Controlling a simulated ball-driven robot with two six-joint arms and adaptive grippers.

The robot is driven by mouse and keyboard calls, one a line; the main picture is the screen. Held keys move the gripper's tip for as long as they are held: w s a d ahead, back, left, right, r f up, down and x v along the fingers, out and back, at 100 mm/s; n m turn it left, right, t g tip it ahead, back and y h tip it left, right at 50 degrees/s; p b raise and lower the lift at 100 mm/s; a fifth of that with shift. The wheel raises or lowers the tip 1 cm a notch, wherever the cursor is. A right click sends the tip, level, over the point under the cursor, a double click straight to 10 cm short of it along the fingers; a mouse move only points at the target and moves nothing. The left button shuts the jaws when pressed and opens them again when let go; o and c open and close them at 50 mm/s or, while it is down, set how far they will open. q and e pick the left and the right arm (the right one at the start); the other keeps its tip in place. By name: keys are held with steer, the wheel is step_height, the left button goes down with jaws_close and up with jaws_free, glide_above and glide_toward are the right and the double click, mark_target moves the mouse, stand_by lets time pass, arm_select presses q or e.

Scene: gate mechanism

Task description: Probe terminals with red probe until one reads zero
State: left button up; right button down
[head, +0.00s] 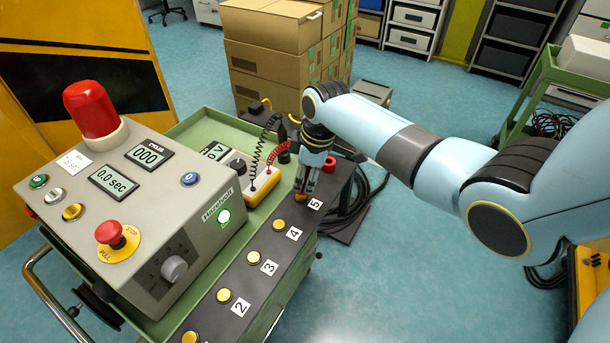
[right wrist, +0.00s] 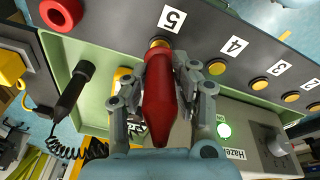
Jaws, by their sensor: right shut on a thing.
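My right gripper (right wrist: 165,78) is shut on the red probe (right wrist: 160,105), whose tip is at the gold terminal 5 (right wrist: 158,43). Whether the tip touches it I cannot tell for sure. In the head view the right gripper (head: 302,188) is over the far end of the dark terminal strip. Gold terminals 4 (head: 279,225), 3 (head: 254,257) and 2 (head: 224,295) run toward me, with another at the lower edge. The yellow meter (head: 263,187) stands in the green tray. Its display (head: 214,151) is partly hidden; a digit like 0 and a V show. My left gripper is not in view.
The grey control box (head: 150,200) with a red lamp (head: 91,108) and stop button (head: 110,234) stands left of the strip. The black probe (right wrist: 76,85) is beside the tray wall. Coiled leads (head: 262,140) run near my gripper. Cardboard boxes (head: 275,60) stand behind.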

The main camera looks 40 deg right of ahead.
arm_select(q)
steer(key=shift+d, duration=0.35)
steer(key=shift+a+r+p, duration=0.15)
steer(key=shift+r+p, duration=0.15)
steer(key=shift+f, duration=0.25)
arm_select(e)
steer(key=shift+f, duration=0.35)
stand_by(0.8)
step_height(320, 180, up, 5)
steer(key=p, duration=0.5)
steer(key=shift+r, duration=0.1)
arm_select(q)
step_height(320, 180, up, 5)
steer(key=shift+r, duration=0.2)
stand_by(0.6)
